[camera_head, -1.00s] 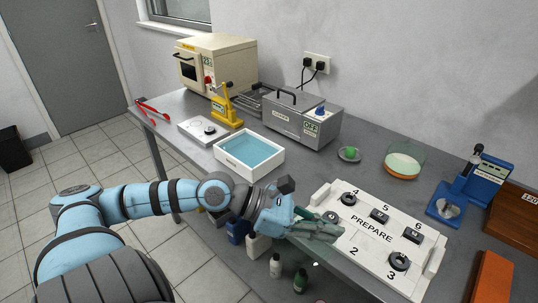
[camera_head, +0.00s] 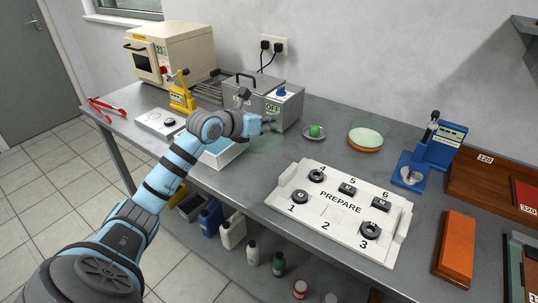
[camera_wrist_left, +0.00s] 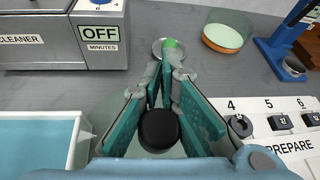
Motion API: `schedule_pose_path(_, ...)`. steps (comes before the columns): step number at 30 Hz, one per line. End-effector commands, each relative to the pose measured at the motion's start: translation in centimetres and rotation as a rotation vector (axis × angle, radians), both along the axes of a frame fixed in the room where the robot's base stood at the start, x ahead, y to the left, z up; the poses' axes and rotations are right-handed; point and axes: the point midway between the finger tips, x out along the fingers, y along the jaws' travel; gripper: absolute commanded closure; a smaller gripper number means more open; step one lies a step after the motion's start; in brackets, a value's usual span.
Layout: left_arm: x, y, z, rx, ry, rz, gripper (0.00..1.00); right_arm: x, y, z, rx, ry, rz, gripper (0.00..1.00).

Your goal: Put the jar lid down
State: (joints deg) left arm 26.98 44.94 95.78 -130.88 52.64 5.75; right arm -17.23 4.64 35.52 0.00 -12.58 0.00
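My left gripper (camera_head: 270,125) is over the worktop, in front of the ultrasonic cleaner and beside the blue-water tray. In the left wrist view its teal fingers (camera_wrist_left: 165,90) are close together, with a round black knob (camera_wrist_left: 158,130) between them. A faint, see-through greenish disc (camera_head: 266,145) shows just below the gripper; I take it to be the jar lid, held by its knob. Whether it touches the worktop cannot be told. My right gripper is not in view.
The cleaner (camera_head: 265,100) stands behind and the white tray (camera_head: 225,158) to the left. A small dish with a green ball (camera_head: 315,132) is near the gripper on the right. The white PREPARE board (camera_head: 335,228) lies in front. Bare worktop (camera_head: 290,150) shows between them.

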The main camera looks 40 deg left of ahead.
Motion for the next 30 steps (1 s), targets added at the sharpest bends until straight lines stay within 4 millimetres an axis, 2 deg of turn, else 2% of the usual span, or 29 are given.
schedule_pose_path(1,0.0,-0.1,-2.0,-0.001,0.003,-0.001,1.00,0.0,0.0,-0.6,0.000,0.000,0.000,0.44)
schedule_pose_path(3,0.0,-0.1,-3.7,-0.001,0.000,-0.001,1.00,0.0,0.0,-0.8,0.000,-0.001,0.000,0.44)
schedule_pose_path(8,0.0,-0.1,-5.7,0.000,-0.001,-0.002,1.00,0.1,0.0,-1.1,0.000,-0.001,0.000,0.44)
schedule_pose_path(13,0.0,-0.1,-9.1,-0.002,-0.001,-0.002,1.00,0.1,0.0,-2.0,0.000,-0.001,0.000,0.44)
schedule_pose_path(22,0.0,0.0,-9.4,0.002,-0.003,-0.003,1.00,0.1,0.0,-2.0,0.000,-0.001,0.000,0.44)
schedule_pose_path(24,0.0,0.0,-9.4,0.001,-0.002,-0.002,0.86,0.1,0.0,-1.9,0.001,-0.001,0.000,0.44)
schedule_pose_path(26,0.0,-0.1,-9.4,0.001,-0.002,-0.002,0.76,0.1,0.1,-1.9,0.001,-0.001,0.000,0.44)
schedule_pose_path(30,0.0,0.0,-9.4,0.001,-0.003,-0.002,0.75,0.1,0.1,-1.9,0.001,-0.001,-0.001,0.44)
